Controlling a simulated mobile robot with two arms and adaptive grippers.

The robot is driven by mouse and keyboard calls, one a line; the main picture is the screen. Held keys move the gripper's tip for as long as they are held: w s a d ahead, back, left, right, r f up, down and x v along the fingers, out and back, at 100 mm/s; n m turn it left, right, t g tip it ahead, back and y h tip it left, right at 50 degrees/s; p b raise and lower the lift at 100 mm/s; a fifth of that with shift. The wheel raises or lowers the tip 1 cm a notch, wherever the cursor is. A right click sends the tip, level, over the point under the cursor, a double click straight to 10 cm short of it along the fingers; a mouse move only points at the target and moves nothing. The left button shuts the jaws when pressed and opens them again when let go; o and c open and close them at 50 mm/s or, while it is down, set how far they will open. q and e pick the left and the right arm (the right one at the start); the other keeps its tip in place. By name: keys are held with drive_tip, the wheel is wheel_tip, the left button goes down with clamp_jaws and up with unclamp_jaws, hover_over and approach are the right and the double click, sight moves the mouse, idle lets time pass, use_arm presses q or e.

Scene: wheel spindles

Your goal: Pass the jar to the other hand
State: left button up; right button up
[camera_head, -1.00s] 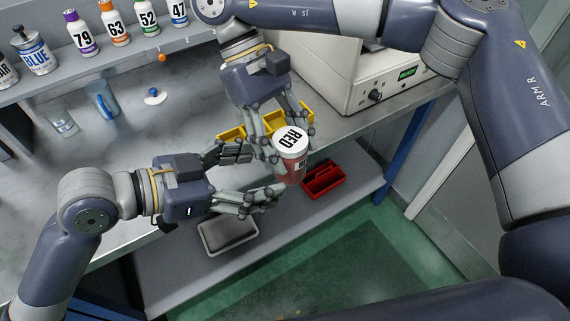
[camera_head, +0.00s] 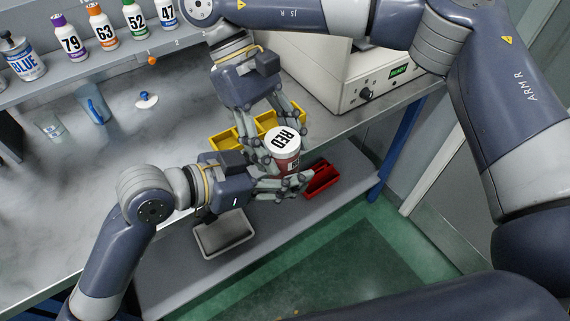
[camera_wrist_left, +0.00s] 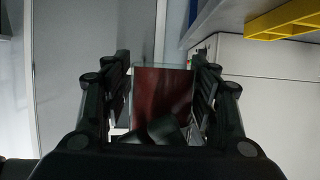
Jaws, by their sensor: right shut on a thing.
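The jar (camera_head: 286,150) is red with a white lid lettered RED. It is upright in the head view, above the gap in front of the bench edge. My right gripper (camera_head: 277,143) reaches it from above and is shut on it. My left gripper (camera_head: 282,176) comes from the left, with its fingers around the jar's lower part. In the left wrist view the jar's dark red body (camera_wrist_left: 162,92) stands between the left fingers (camera_wrist_left: 160,95), with a small gap showing on the left side. The left gripper looks open. The far side of the jar is hidden.
Yellow bins (camera_head: 226,139) stand at the bench edge beside the right gripper. A red tray (camera_head: 322,180) and a grey tray (camera_head: 224,236) lie on the lower shelf. A white machine (camera_head: 335,75) stands right of the right gripper. Numbered bottles (camera_head: 103,28) line the upper shelf.

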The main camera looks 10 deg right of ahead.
use_arm(q)
drive_tip(key=c, duration=0.6)
use_arm(e)
drive_tip(key=o, duration=1.3)
drive_tip(key=shift+r, duration=0.1)
